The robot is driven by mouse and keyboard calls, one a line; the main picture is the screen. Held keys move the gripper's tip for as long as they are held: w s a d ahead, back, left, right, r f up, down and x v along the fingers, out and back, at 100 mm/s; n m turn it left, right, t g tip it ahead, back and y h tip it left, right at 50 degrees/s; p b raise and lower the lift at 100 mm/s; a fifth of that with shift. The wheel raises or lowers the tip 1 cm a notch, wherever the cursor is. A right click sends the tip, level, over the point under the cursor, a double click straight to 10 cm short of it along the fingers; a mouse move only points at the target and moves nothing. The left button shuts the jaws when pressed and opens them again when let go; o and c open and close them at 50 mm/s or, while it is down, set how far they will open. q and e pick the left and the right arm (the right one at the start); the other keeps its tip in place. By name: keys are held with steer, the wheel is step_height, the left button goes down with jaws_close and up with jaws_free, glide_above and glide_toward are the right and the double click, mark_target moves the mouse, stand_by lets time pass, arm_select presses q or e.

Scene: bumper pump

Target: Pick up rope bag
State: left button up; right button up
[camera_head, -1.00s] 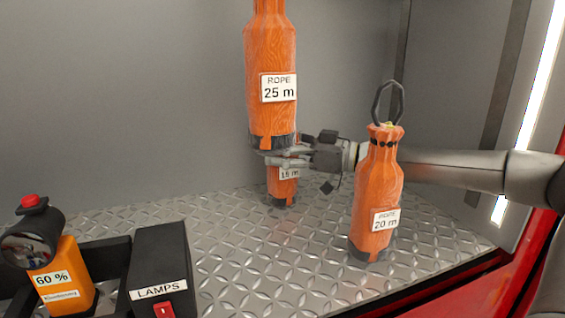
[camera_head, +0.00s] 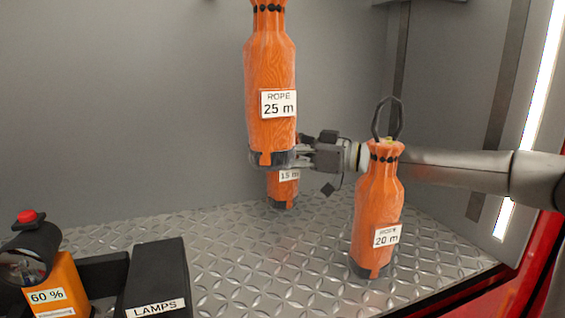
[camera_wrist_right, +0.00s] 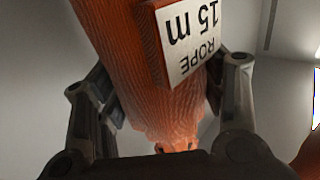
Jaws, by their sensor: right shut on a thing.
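Three orange rope bags are in the head view. The 15 m bag (camera_head: 283,188) is mostly hidden behind the 25 m bag; only its lower part shows, seeming slightly above the floor. The 25 m bag (camera_head: 268,75) hangs upright above the floor; its top is out of frame, and what holds it is not visible. The 20 m bag (camera_head: 377,215) stands upright at the right, its dark loop up. My right gripper (camera_head: 300,155) is shut on the 15 m bag. The right wrist view shows its fingers (camera_wrist_right: 165,88) on both sides of the 15 m bag (camera_wrist_right: 150,95). My left gripper is not in view.
A black box labelled LAMPS (camera_head: 155,275) and an orange lamp (camera_head: 60,285) with a red button stand at the lower left. The diamond-plate floor (camera_head: 270,265) is clear between them and the 20 m bag. Grey walls (camera_head: 130,110) close the back.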

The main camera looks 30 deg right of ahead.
step_height(320, 180, up, 15)
steer(key=shift+r+b, duration=0.1)
steer(key=shift+b, duration=0.4)
stand_by(0.5)
step_height(320, 180, down, 18)
steer(key=p, duration=0.1)
steer(key=shift+s+d, duration=0.15)
steer(key=shift+s, duration=0.25)
stand_by(0.4)
stand_by(0.3)
